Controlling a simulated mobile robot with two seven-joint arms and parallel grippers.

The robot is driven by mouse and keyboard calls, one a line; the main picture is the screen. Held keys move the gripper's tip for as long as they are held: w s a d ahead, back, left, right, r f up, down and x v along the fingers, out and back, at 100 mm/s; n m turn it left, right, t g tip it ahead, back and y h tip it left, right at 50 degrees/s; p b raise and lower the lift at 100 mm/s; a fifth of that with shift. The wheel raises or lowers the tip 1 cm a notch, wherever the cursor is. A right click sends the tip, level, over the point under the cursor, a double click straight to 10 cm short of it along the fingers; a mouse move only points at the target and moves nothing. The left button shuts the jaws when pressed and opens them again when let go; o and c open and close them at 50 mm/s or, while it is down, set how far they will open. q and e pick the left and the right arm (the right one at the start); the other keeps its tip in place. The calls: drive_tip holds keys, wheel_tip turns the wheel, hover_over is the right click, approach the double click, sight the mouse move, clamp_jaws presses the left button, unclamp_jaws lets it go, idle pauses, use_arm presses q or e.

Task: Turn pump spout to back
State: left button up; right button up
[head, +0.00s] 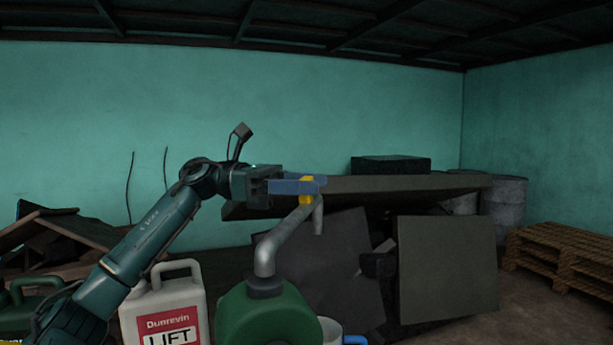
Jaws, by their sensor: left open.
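The pump spout (288,232) is a grey bent pipe rising from the top of a green container (265,315). It slants up to the right and ends in a short downturned tip (318,218). My right gripper is not in view.
A white jug (165,310) labelled Dunrevin LIFT stands left of the green container. A pale vessel with a blue handle (355,339) is partly visible at its right. Dark panels (447,270) stand behind. Wooden pallets (560,258) and grey drums (507,200) are at right.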

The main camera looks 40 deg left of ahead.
use_arm(q)
drive_tip(key=shift+d, duration=0.15)
drive_tip(key=shift+c, duration=0.2)
clamp_jaws()
idle(0.3)
